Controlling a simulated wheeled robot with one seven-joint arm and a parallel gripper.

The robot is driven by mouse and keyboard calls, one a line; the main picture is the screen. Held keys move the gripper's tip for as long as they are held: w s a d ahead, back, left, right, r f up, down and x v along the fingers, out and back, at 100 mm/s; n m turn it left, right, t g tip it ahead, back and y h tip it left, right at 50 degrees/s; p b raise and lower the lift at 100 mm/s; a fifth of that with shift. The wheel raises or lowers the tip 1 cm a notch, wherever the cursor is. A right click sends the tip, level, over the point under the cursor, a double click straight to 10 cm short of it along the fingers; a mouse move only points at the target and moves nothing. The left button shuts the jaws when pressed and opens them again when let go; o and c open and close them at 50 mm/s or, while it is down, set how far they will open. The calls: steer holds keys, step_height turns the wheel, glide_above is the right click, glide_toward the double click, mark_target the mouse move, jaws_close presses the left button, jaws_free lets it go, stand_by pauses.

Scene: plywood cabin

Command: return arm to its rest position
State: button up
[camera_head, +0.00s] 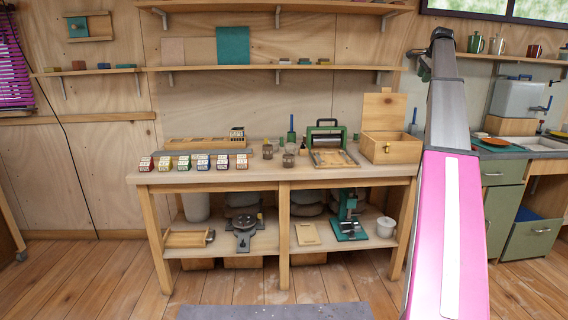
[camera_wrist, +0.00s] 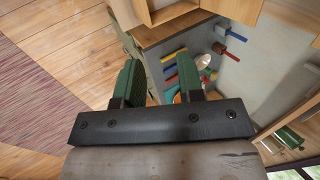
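My arm (camera_head: 446,180) rises on the right side of the head view, a pink and grey link reaching up in front of the kitchen side. Its far end is near the top of the picture, and its fingers cannot be made out clearly there. In the wrist view my gripper (camera_wrist: 160,80) shows two green finger pads with a clear gap between them. It is open and holds nothing.
A wooden workbench (camera_head: 285,176) stands ahead, with a wooden box (camera_head: 391,147), small paint-coloured blocks and jars on it. Wall shelves (camera_head: 275,68) run above. At right are green cabinets (camera_head: 498,203) and a sink. A grey mat (camera_head: 275,311) lies on the floor, otherwise open in front.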

steer(key=s+a+f+n+g, duration=0.15)
steer(key=s+a+f, duration=0.25)
steer(key=a+f, duration=0.7)
steer(key=s+a+f+n+g, duration=0.1)
steer(key=s+a+f+n, duration=0.3)
steer(key=f, duration=1.3)
steer(key=s+a+f+n+g, duration=0.1)
steer(key=s+a+f+n, duration=0.15)
steer(key=a+f, duration=0.85)
steer(key=s+a+f+n, duration=0.3)
steer(key=s+a+f, duration=0.2)
steer(key=s+f, duration=0.5)
steer(key=s+a+f+n+g, duration=0.1)
steer(key=s+a+f+n, duration=0.2)
steer(key=s+a+f, duration=0.3)
steer(key=s+a+f+n+g, duration=0.1)
steer(key=s+a+f+n, duration=0.2)
steer(key=s+f, duration=1.1)
steer(key=s+a, duration=0.2)
steer(key=s, duration=0.2)
steer(key=shift+s+a+f+h, duration=0.15)
steer(key=shift+a+f+h, duration=0.05)
steer(key=shift+a+h, duration=0.15)
